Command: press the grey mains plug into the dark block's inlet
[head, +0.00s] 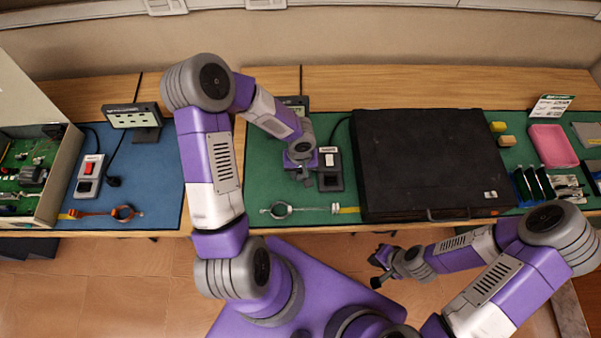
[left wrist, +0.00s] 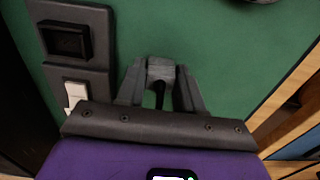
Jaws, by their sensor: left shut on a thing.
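My left gripper (head: 303,172) is over the green mat, just left of the dark block (head: 330,183). In the left wrist view, my left gripper (left wrist: 160,88) is shut on the grey mains plug (left wrist: 160,67), whose end shows between the fingertips. A dark cord or shaft shows behind it. The dark block (left wrist: 98,60) lies to the left there, with its square black inlet (left wrist: 67,40) and a white switch (left wrist: 75,93). The plug is beside the block, apart from the inlet. My right gripper (head: 380,267) is empty in front of the table, its fingers apart.
A large black case (head: 430,160) stands right of the block. A ring-shaped tool (head: 282,210) lies near the table's front edge. On the blue mat to the left is another block with a red switch (head: 90,170).

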